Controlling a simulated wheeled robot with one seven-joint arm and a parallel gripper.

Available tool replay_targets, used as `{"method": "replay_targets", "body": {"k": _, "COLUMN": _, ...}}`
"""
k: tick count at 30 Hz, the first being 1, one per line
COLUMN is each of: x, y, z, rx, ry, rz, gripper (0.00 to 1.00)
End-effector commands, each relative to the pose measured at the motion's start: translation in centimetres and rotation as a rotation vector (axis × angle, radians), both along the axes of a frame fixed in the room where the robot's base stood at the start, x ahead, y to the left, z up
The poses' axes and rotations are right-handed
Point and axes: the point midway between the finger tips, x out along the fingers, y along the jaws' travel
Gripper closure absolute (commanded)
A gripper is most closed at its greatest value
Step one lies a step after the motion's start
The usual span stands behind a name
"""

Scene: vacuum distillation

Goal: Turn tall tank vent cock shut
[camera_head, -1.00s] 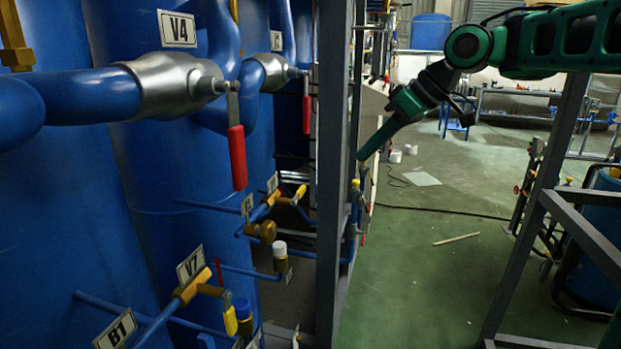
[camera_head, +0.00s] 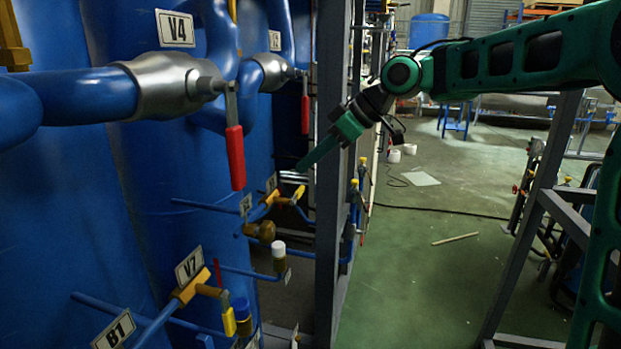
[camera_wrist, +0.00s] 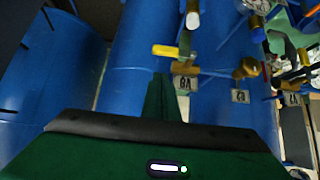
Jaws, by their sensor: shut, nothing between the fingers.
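My gripper (camera_head: 303,166) is shut and empty, its green fingers pointing down and left. In the head view it appears just above the farther small brass cock, whose yellow handle (camera_head: 299,194) sticks up at a slant. Depth is hard to judge, but no contact shows. In the wrist view my fingertips (camera_wrist: 165,78) point at a brass cock (camera_wrist: 184,68) with a sideways yellow handle (camera_wrist: 165,50) and an upside-down tag. A nearer cock at tag V7 has a hanging yellow handle (camera_head: 229,318). The pictures do not settle which one is the tall tank's vent cock.
A grey upright post (camera_head: 329,200) stands close beside my gripper. Blue tanks (camera_head: 170,240) with thin pipes fill the left. Red-handled valves, one tagged V4, have a lever (camera_head: 235,158) hanging above the cocks.

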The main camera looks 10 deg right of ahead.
Motion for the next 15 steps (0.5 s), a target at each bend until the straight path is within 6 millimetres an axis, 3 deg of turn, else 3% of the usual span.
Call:
{"method": "replay_targets", "body": {"k": 6, "x": -0.1, "y": -0.2, "z": -2.8, "rx": 0.0, "ry": 0.004, "rz": -0.004, "gripper": 1.0}}
{"method": "replay_targets", "body": {"k": 15, "x": 0.0, "y": -0.3, "z": -3.6, "rx": -0.001, "ry": 0.001, "rz": -0.004, "gripper": 1.0}}
